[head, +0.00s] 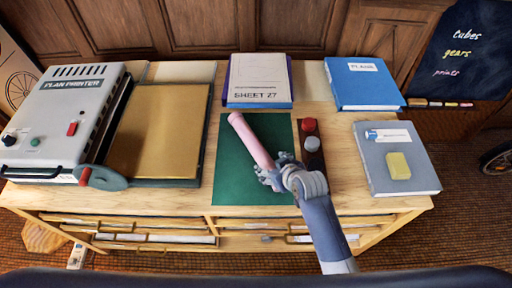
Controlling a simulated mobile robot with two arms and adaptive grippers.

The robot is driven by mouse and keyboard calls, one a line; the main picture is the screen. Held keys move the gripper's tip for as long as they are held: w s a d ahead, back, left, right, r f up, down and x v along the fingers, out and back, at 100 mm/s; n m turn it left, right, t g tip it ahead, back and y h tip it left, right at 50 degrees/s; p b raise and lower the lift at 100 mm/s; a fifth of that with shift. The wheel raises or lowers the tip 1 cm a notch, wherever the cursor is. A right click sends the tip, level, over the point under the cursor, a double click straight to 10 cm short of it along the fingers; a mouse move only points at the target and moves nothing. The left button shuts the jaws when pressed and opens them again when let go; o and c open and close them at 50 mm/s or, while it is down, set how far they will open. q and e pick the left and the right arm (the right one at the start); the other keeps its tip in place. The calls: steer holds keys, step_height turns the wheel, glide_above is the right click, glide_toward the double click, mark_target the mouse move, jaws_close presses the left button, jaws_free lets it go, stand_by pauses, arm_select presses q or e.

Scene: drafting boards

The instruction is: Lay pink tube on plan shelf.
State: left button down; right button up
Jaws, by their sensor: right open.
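The pink tube (250,138) is on or just over the dark green mat (231,176), slanting from upper left to lower right. My right gripper (271,176) is open at the tube's near end. The gripper hides that end, so I cannot tell whether the fingers touch it. My left gripper is not in view. No shelf is clearly marked as the plan shelf. Open slots with papers (165,238) show in the desk front, and a blue folder labelled "PLANS" (364,88) lies at the back right.
A grey plan printer (62,117) and a brown-gold board (160,130) fill the left. A "SHEET 27" stack (258,80) lies at the back. A dark strip with a red and a grey knob (312,144) is right of the mat. A grey book (385,175) bears a yellow block (398,166).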

mark_target(269, 164)
steer(key=shift+x, duration=1.95)
steer(key=shift+a+r, duration=0.15)
steer(key=shift+a, duration=0.05)
steer(key=shift+c, duration=0.5)
steer(key=c, duration=1.1)
